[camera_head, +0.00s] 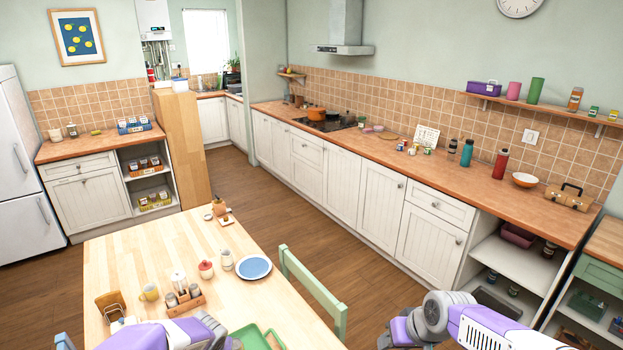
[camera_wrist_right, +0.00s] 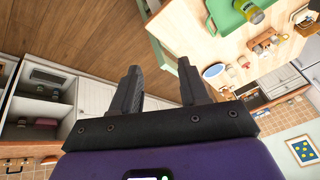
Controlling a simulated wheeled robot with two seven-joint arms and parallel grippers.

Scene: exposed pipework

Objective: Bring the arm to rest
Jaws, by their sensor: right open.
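My right arm (camera_head: 450,318), purple, white and grey, comes in at the bottom right of the head view, in front of the counter; its gripper is outside that view. In the right wrist view my right gripper (camera_wrist_right: 158,65) has its two dark fingers apart, with nothing between them. Wooden floor and the table's edge show beyond the fingers. My left arm (camera_head: 155,336) shows at the bottom left of the head view, over the near part of the table. The left gripper is not seen.
The wooden table (camera_head: 150,240) carries a blue plate (camera_head: 253,267), a condiment caddy (camera_head: 186,302) and a green tray (camera_head: 256,337). A green chair (camera_head: 314,294) stands at its right side. The long counter (camera_head: 400,160) runs along the right. Open floor (camera_head: 370,290) lies between.

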